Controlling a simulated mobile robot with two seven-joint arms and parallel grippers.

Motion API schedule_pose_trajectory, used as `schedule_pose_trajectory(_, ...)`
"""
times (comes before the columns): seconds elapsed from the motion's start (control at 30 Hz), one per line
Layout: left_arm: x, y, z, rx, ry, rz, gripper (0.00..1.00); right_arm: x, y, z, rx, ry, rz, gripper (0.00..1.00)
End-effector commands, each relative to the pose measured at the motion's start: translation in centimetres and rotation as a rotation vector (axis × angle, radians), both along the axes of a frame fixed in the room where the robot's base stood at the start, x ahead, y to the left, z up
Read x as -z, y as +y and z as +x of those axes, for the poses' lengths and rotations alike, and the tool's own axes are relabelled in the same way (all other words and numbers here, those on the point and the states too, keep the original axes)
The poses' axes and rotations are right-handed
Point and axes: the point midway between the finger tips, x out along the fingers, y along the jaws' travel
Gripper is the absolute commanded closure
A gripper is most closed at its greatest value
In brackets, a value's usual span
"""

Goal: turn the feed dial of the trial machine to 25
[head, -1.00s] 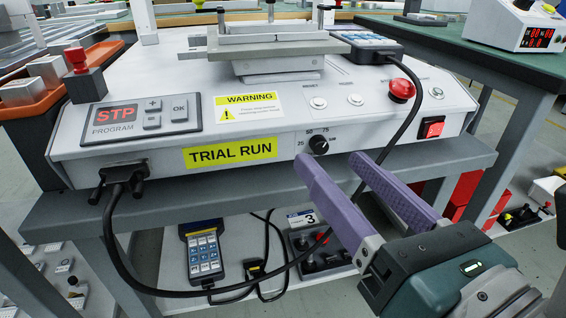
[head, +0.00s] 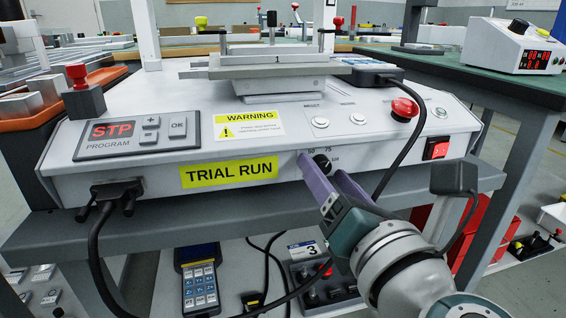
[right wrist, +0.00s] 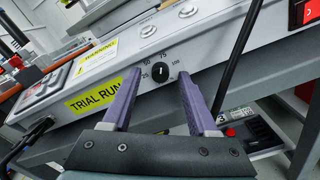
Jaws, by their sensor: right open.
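The feed dial (head: 321,161) is a small black knob on the white sloped front of the trial machine (head: 370,142), right of the yellow TRIAL RUN label (head: 229,173). In the right wrist view the knob (right wrist: 160,72) shows the marks 25, 50, 75 and 100 around it. Its light line looks roughly upright, between 50 and 75; the exact setting is hard to read. My right gripper (head: 322,168) is open and empty, pointing at the panel. Its purple fingers (right wrist: 159,78) lie either side of the knob in the wrist view; contact is not visible. My left gripper is not in view.
A black cable (head: 398,145) hangs down the front just right of the dial. A red mushroom button (head: 404,109) and red rocker switch (head: 436,149) lie further right. A pendant (head: 197,283) and a box numbered 3 (head: 305,250) sit below.

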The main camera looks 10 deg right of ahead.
Motion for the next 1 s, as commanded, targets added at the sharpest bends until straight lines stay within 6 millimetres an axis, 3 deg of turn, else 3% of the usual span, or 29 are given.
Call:
schedule_pose_trajectory(0.23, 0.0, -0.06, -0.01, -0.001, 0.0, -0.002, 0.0, -0.03, 0.0, 0.14, 0.0, 0.0, 0.0, 0.41)
schedule_pose_trajectory(0.77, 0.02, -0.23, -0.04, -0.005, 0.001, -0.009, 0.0, -0.02, 0.0, 0.1, -0.001, -0.001, -0.001, 0.99)
schedule_pose_trajectory(1.0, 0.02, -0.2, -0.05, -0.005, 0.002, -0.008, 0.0, -0.04, 0.01, 0.1, -0.001, -0.001, -0.001, 1.0)
